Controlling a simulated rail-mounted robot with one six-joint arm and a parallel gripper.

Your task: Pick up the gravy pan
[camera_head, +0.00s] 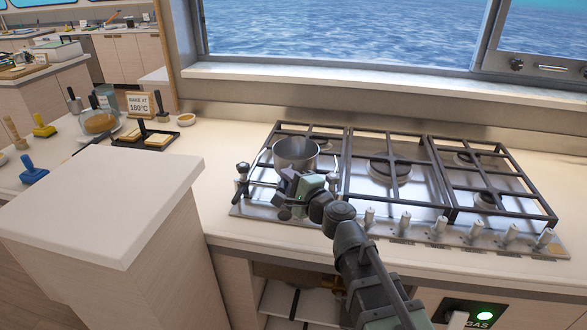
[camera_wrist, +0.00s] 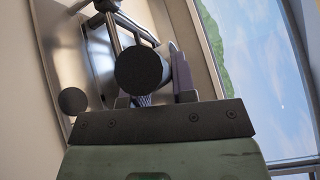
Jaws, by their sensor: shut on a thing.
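The gravy pan (camera_head: 296,151) is a small grey metal pan on the left part of the hob, over the left grate (camera_head: 330,133). It looks upright, but whether it touches the grate is unclear. My gripper (camera_head: 290,186) is at the pan's near side, shut on what looks like its handle, which is mostly hidden by the jaws. In the wrist view a dark round knob-like end (camera_wrist: 140,70) sits right in front of my gripper (camera_wrist: 155,98), and the pan's bowl is hard to make out there.
A row of hob knobs (camera_head: 405,218) runs along the front edge, right of my gripper. A pale raised cabinet (camera_head: 105,200) stands at the left. A dark tray with yellow items (camera_head: 145,140) and a 180°C sign (camera_head: 139,104) are on the counter. The middle grate (camera_head: 392,165) is empty.

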